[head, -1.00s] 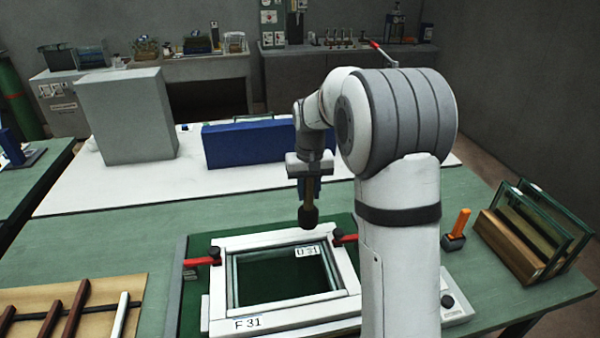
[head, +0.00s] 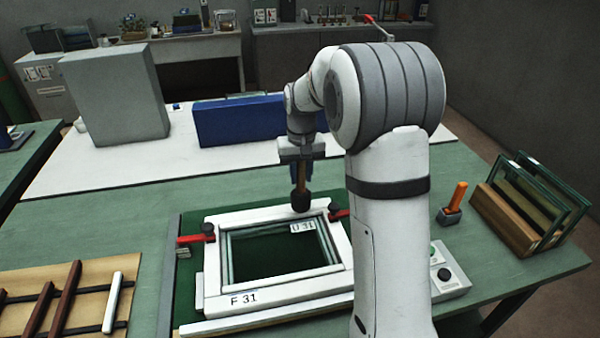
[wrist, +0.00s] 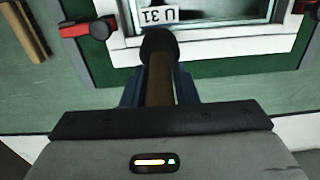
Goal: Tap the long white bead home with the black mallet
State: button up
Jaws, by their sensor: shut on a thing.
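My gripper (head: 302,172) is shut on the handle of the black mallet (head: 301,202), which hangs head down. In the wrist view the mallet's dark head (wrist: 158,44) is at the frame's far rail, beside the U 31 label; I cannot tell if it touches. The white frame marked F 31 (head: 212,292) lies on the green board with a glass pane (head: 270,250) in its opening. I cannot tell the long white bead apart from the white rails; the mallet head hides part of the far rail.
Red clamps (head: 195,239) flank the frame. White and brown strips lie on a tan mat (head: 80,320) at the left. A glass rack (head: 510,215) and an orange-handled tool (head: 456,198) stand at the right. A blue block (head: 240,122) and grey box (head: 115,95) stand behind.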

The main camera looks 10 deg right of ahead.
jog(key=shift+f+b, duration=0.9)
jog(key=shift+f, duration=0.35)
jog(key=shift+r, duration=0.1)
jog(key=shift+r, duration=0.15)
notch_tip(320, 180, up, 5)
jog(key=p, duration=0.3)
jog(key=shift+p, duration=0.4)
